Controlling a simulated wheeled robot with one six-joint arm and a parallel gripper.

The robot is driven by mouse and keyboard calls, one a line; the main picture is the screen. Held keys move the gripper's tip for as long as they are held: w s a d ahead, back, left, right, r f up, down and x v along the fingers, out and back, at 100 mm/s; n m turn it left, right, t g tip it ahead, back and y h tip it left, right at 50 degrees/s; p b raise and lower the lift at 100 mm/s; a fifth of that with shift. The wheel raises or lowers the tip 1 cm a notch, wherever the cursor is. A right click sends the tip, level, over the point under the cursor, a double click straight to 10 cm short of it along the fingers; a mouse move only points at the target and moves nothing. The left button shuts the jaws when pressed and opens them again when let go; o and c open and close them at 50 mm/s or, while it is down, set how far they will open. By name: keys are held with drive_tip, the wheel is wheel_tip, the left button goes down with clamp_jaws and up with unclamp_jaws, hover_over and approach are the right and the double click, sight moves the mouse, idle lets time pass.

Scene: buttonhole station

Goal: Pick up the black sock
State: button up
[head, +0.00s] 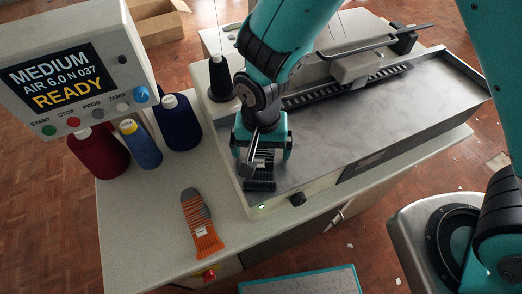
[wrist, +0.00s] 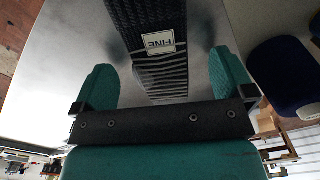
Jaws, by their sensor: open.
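The black sock (head: 259,184) lies on the grey metal top of the machine, near its front left corner, mostly hidden under my gripper in the head view. In the wrist view the black sock (wrist: 160,72) shows a ribbed weave, grey stripes and a white label reading FINE. My gripper (head: 262,163) points down over the sock. In the wrist view the teal fingers of my gripper (wrist: 165,82) stand wide apart, one on each side of the sock, with visible gaps. Whether the fingertips touch the metal is unclear.
An orange and grey sock (head: 202,224) lies on the pale table (head: 135,235). Red (head: 98,150), blue (head: 141,146) and dark blue (head: 178,124) thread cones stand under the control panel (head: 75,75), which reads READY. A black cone (head: 221,80) stands behind my gripper.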

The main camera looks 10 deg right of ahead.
drive_tip(key=shift+f, duration=0.3)
drive_tip(key=c, duration=0.9)
drive_tip(key=shift+r, duration=0.15)
